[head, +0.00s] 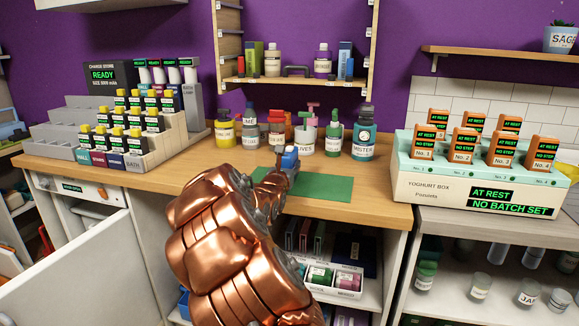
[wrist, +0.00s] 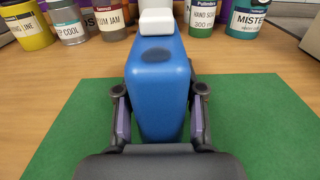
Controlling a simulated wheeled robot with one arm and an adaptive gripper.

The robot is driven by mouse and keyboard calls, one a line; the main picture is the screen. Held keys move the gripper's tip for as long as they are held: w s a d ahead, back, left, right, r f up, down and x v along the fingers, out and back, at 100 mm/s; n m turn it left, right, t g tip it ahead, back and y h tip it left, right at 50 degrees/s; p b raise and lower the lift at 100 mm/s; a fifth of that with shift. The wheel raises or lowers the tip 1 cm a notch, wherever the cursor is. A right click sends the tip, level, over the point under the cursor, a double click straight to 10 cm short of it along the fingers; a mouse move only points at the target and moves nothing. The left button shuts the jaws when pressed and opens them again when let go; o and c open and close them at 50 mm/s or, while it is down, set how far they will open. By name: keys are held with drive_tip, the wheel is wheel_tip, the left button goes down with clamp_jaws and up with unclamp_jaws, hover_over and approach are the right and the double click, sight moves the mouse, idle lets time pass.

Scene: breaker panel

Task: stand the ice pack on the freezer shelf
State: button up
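A blue block-shaped pack with a white cap, which looks like the ice pack (wrist: 158,85), is upright over the green mat in the wrist view. Its top also shows in the head view (head: 290,157). My gripper (wrist: 160,105) has a finger close against each side of the pack and appears shut on it. In the head view my gripper (head: 275,182) is over the mat, and my arm hides part of the counter. Whether the pack's base touches the mat is hidden. No shelf is clearly marked as the freezer's; an open white door (head: 80,265) hangs at lower left under a small green display (head: 72,187).
The green mat (head: 325,184) lies on the wooden counter. Several bottles and tins, including a teal one (head: 364,138), stand behind it. A stepped rack (head: 150,140) is left, a yoghurt box (head: 470,190) right. A lower shelf holds a white tray (head: 335,291).

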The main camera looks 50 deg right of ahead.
drive_tip(key=o, duration=0.4)
drive_tip(key=shift+r, duration=0.25)
drive_tip(key=shift+s+a+f, duration=0.1)
drive_tip(key=shift+a+f, duration=0.05)
drive_tip(key=shift+a, duration=0.2)
drive_tip(key=v, duration=1.1)
drive_tip(key=shift+s+a+b, duration=0.1)
drive_tip(key=shift+a+b, duration=0.05)
drive_tip(key=shift+b, duration=0.15)
